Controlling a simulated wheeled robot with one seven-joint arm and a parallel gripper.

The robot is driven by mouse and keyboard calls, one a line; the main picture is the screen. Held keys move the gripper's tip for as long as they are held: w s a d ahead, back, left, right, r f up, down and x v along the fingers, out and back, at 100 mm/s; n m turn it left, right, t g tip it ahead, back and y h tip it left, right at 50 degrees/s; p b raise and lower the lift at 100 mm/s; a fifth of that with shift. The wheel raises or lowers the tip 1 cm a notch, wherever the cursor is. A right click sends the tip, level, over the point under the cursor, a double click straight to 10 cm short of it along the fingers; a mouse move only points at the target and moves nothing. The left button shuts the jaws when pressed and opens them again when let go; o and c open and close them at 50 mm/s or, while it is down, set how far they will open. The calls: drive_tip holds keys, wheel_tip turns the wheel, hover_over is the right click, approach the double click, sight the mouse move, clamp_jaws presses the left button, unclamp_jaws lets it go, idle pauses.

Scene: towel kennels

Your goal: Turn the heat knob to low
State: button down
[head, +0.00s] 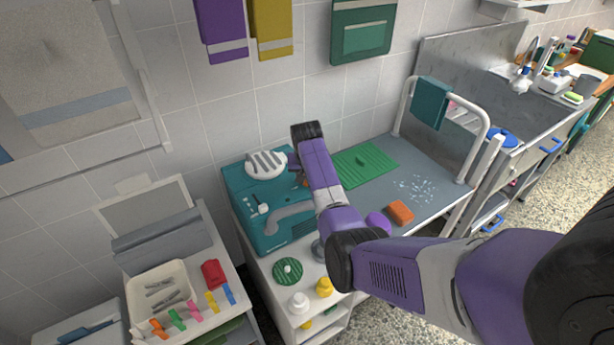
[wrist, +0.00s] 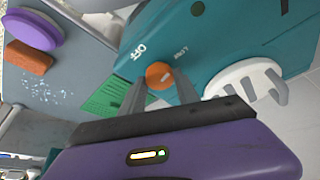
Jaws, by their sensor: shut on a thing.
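The heat knob (wrist: 159,73) is a small round orange knob on the face of a teal machine (wrist: 225,40). White lettering reading OFF stands on one side of it, and a second label, too blurred to read surely, stands on the other. A pale mark shows on the knob, but I cannot tell exactly which label it points to. My gripper (wrist: 157,82) has one finger on each side of the knob and is shut on it. In the head view the teal machine (head: 244,180) stands left of my arm, and my gripper (head: 298,170) reaches its right side; the knob is mostly hidden there.
A white ribbed part (head: 266,164) sits on the machine beside my gripper. A green mat (head: 375,160), an orange block (head: 401,211) and a purple disc (head: 378,222) lie on the grey table to the right. White and yellow bottles (head: 299,303) stand in front.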

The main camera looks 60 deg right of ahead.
sight(304, 191)
drive_tip(key=shift+w+m+g+b, duration=0.1)
drive_tip(key=shift+m+g+b, duration=0.35)
drive_tip(key=shift+m, duration=1.05)
drive_tip(key=c, duration=0.9)
unclamp_jaws()
drive_tip(key=w+v, duration=0.1)
drive_tip(key=v, duration=0.6)
drive_tip(key=shift+s+a+r+b, duration=0.3)
drive_tip(key=shift+s+r+b, duration=0.05)
drive_tip(key=shift+s, duration=0.1)
